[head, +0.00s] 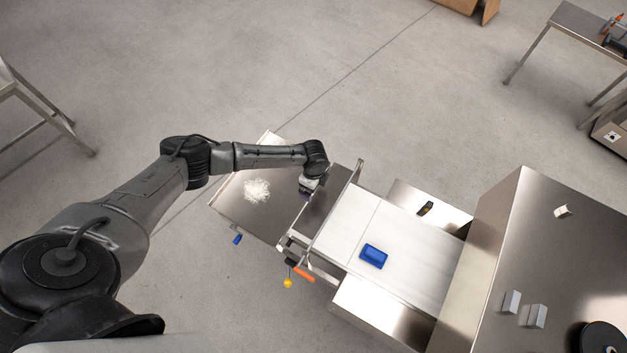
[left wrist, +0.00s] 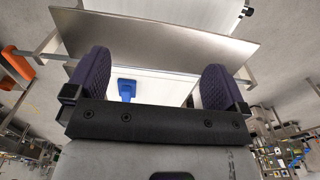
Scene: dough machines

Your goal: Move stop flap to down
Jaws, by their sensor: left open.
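A flat steel plate (left wrist: 150,36), which looks like the stop flap, spans the upper part of the left wrist view, beyond my fingertips. In the head view, a steel panel (head: 326,205) lies between the floured table and the white belt; I cannot tell for sure whether it is the same plate. My left gripper (head: 307,190) is above the left side of this panel, pointing down. In the left wrist view its two purple fingers (left wrist: 155,78) are wide apart with nothing gripped between them. My right gripper is in neither view.
The steel table (head: 236,208) bears flour (head: 257,190). An orange handle (head: 304,274) and yellow knob (head: 288,283) stick out in front. A steel housing (head: 553,230) stands right.

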